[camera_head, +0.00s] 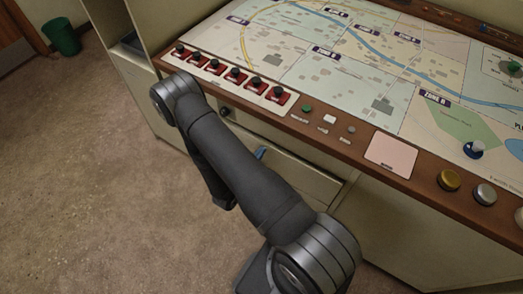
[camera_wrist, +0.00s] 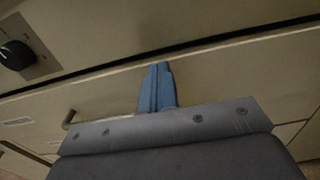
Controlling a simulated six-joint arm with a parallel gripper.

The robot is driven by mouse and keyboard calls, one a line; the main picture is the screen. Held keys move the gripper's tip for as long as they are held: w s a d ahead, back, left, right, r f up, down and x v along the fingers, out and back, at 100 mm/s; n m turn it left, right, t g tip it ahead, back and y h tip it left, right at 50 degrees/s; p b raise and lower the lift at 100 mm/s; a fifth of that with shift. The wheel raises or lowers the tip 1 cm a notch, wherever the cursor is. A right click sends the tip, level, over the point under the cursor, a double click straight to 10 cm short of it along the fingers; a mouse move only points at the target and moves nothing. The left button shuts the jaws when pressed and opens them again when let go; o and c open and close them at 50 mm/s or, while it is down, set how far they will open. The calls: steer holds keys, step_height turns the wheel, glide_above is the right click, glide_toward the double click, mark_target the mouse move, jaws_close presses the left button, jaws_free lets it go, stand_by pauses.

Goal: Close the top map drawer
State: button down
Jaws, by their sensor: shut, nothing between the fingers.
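The top map drawer's cream front (camera_wrist: 215,80) runs across the wrist view, under a narrow dark gap below the panel above it. A bar handle (camera_wrist: 68,120) shows at its left. In the head view the drawer (camera_head: 310,182) is under the console top, partly hidden by my arm; I cannot tell exactly how far it stands out. My gripper's blue fingers (camera_wrist: 159,88) are shut and empty, pointing at the drawer front right of the handle. I cannot tell whether they touch it. In the head view a small blue part of my gripper (camera_head: 260,153) shows beside my arm.
The console top (camera_head: 345,150) with its wooden edge overhangs the drawers. It carries a map, several red-and-black switches (camera_head: 235,75), buttons and knobs. A black knob (camera_wrist: 15,55) is on the panel above the drawer. Open carpet (camera_head: 90,190) lies at left, with a green bin (camera_head: 61,36) far back.

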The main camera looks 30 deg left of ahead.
mark_target(266, 145)
steer(key=shift+w, duration=0.65)
steer(key=shift+w, duration=1.25)
steer(key=shift+r, duration=0.1)
steer(key=shift+s+a, duration=0.1)
steer(key=s, duration=1.4)
steer(key=shift+s, duration=0.25)
steer(key=shift+w, duration=7)
